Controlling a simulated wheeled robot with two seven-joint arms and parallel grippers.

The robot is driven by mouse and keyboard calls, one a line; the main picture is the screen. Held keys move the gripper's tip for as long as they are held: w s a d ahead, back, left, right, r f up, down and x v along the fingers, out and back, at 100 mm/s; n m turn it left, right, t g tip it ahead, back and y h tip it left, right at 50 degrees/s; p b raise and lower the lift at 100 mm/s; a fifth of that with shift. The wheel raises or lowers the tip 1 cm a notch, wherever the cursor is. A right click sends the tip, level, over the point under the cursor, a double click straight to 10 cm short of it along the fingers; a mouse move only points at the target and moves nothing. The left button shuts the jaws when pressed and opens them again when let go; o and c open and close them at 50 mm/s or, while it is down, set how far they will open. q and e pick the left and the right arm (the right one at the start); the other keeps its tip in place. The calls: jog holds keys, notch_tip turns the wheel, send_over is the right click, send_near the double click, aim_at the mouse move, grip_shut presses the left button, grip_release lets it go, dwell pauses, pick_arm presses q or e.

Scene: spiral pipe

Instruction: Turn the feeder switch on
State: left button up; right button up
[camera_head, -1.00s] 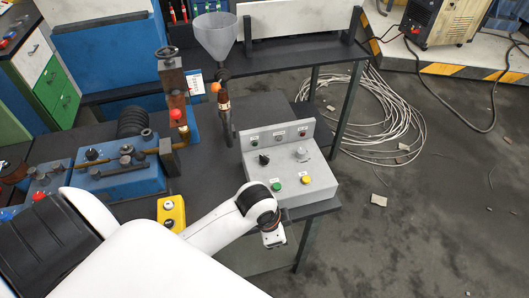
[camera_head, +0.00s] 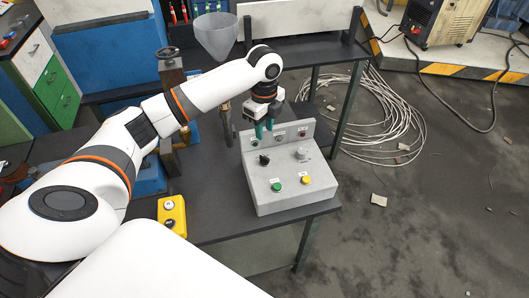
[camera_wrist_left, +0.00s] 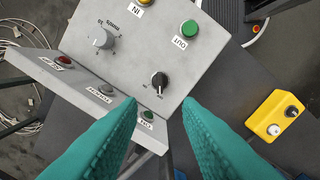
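The grey control box (camera_head: 290,201) stands on the dark table. Its sloped top carries a black rotary switch (camera_head: 264,160), a grey dial (camera_head: 301,153), a green button (camera_head: 277,187) and a yellow button (camera_head: 306,180). My left gripper (camera_head: 264,132) hangs over the box's raised back panel, its teal fingers pointing down. In the left wrist view the two fingertips (camera_wrist_left: 161,99) are apart with nothing between them. The black switch (camera_wrist_left: 159,81) shows just beyond the gap, not touched. Its labels are too small to read. My right gripper is not in view.
The raised back panel (camera_wrist_left: 95,88) carries several small labelled lamps or buttons near the fingers. A yellow button box (camera_head: 172,214) lies to the left. A funnel (camera_head: 217,35) stands behind. Floor cables (camera_head: 390,125) lie at right.

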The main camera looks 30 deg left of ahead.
aim_at(265, 156)
pick_arm(q)
notch_tip(265, 156, down, 11)
jog(key=shift+f+p, duration=0.1)
jog(key=shift+p, duration=1)
jog(key=shift+c, duration=0.2)
grip_shut()
